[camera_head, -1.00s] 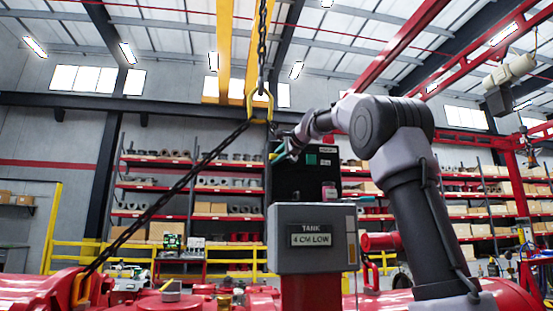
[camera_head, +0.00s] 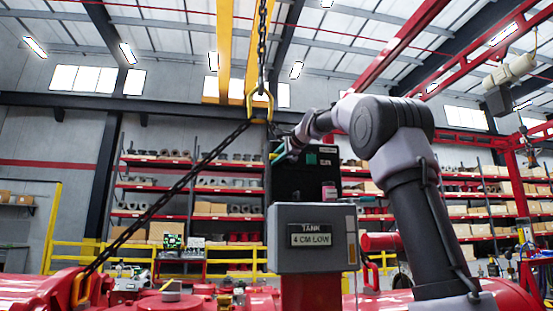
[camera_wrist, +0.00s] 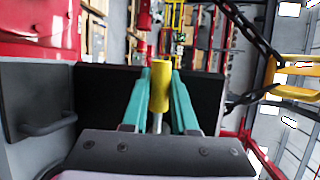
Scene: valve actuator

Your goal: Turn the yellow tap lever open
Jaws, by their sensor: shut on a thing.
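The yellow tap lever (camera_wrist: 161,85) stands between the two teal fingers of my gripper (camera_wrist: 161,80) in the wrist view. The fingers close on it from both sides, and a pale metal stem shows below its yellow part. In the head view my gripper (camera_head: 280,154) is in front of the upper left of a dark cabinet. The lever is too small there to make out clearly, and the tap body is hidden.
A grey box (camera_head: 313,238) reading "TANK 4 CM LOW" stands before the dark cabinet (camera_head: 300,180). A chain (camera_head: 170,195) slants up to a yellow hook (camera_head: 260,103) left of my gripper. Red machinery (camera_head: 40,290) fills the bottom. Shelves stand behind.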

